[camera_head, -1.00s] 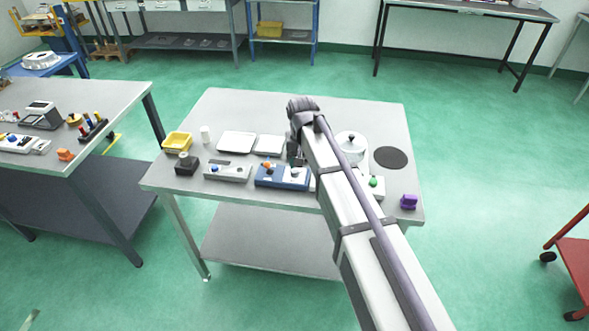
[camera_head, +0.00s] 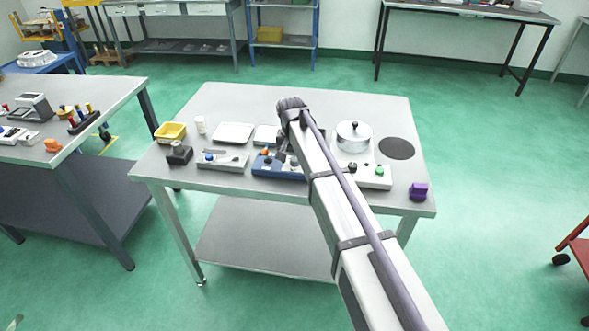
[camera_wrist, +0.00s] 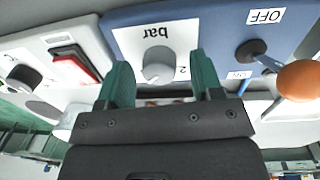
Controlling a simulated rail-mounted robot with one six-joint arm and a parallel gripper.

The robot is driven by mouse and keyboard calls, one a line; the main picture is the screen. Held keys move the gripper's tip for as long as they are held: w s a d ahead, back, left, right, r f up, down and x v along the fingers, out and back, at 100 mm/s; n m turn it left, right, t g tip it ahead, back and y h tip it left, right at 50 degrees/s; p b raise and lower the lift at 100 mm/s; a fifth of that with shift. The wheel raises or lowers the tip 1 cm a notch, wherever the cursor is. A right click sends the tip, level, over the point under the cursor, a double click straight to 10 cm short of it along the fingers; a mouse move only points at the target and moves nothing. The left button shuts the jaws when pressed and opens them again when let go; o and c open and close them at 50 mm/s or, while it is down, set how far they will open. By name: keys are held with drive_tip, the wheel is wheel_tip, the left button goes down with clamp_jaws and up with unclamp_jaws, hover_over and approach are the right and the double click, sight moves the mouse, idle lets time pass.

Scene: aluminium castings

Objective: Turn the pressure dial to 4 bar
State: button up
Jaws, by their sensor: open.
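The pressure dial (camera_wrist: 157,68) is a grey-white knob on a white plate marked "bar", on a blue panel (camera_wrist: 205,30). A digit 2 shows beside it in the wrist view, which is upside down. I cannot read where the dial points. My gripper (camera_wrist: 160,62) is open, its two green fingers on either side of the dial in this view; no contact is visible. In the head view the blue panel (camera_head: 264,171) lies at the table's front, and my arm hides its dial.
Beside the dial is a lever with an orange ball (camera_wrist: 298,80), marked OFF and ON. A white panel with a red switch (camera_wrist: 75,62) adjoins the other side. The table (camera_head: 210,100) also holds a lidded pot (camera_head: 352,138), a yellow tray (camera_head: 170,132) and a purple block (camera_head: 418,191).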

drive_tip(key=c, duration=0.9)
drive_tip(key=shift+n, duration=0.4)
drive_tip(key=n, duration=0.4)
drive_tip(key=shift+n, duration=0.3)
drive_tip(key=n, duration=0.4)
drive_tip(key=shift+s, duration=0.1)
drive_tip(key=shift+n, duration=0.3)
